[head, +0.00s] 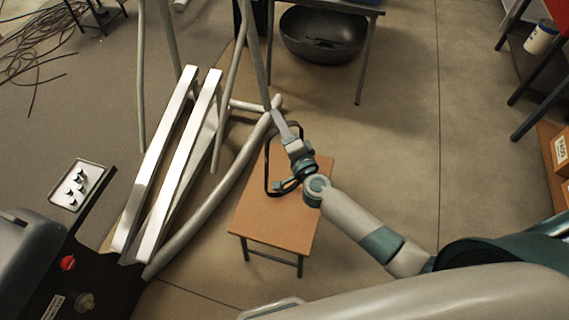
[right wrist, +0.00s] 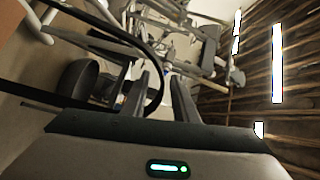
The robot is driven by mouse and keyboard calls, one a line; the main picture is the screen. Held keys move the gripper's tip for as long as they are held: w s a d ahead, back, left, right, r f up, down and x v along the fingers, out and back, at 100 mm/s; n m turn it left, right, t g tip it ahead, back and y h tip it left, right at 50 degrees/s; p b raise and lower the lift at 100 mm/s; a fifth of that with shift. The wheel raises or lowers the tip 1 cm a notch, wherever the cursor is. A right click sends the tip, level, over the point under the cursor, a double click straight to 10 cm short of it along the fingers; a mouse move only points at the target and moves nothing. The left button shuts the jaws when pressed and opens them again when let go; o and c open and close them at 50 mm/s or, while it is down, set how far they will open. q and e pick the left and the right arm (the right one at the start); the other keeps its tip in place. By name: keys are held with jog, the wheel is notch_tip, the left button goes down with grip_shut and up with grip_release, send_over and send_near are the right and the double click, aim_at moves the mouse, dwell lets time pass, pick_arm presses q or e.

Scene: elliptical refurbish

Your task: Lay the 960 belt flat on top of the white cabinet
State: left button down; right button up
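The black belt (head: 267,172) is a thin loop around and beside my right wrist, seen over the orange-brown tabletop. It also shows as a dark curve at the left of the right wrist view (right wrist: 122,35). No label is readable. My right gripper (head: 276,118) reaches up and left beside the grey machine tubes. In the right wrist view its two fingers (right wrist: 160,82) are apart, with background between them. Part of the belt passes near or between them; I cannot tell whether it touches. No white cabinet is recognisable. My left gripper is not in view.
The small brown table (head: 270,222) stands under my right forearm, its front part bare. The elliptical machine's white rails (head: 180,160) and grey tubes are close on the left. A dark bowl (head: 322,36) is at the back.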

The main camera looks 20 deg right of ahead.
jog(key=shift+w+a, duration=0.15)
jog(key=shift+w, duration=0.9)
grip_shut()
